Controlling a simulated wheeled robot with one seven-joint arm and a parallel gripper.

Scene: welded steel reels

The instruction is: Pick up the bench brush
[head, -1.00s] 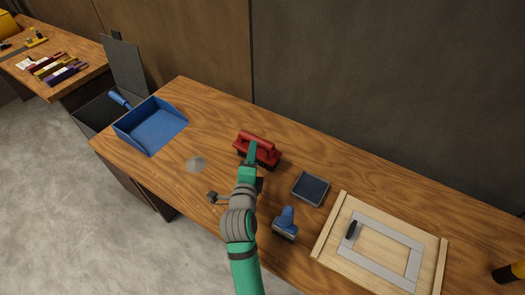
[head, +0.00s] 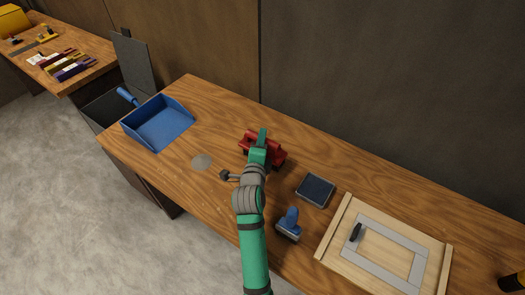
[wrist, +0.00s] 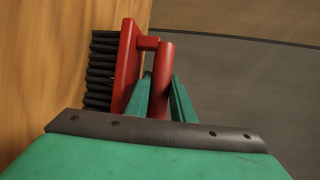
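The bench brush has a red body and red bar handle (head: 276,150) and stands upright on the workbench, partly hidden by my arm in the head view. In the wrist view its red body (wrist: 126,65), handle (wrist: 162,75) and dark bristles (wrist: 102,70) show. My gripper (head: 262,136) is at the brush. In the wrist view my green fingers (wrist: 162,100) lie on both sides of the handle, close to it. Whether they press on it or leave a small gap cannot be told.
A blue dustpan (head: 160,125) lies to the left. A dark square tray (head: 315,190), a blue-handled tool (head: 289,225) and a wooden board with a grey frame (head: 335,240) are to the right. A wall stands behind the workbench (head: 215,110).

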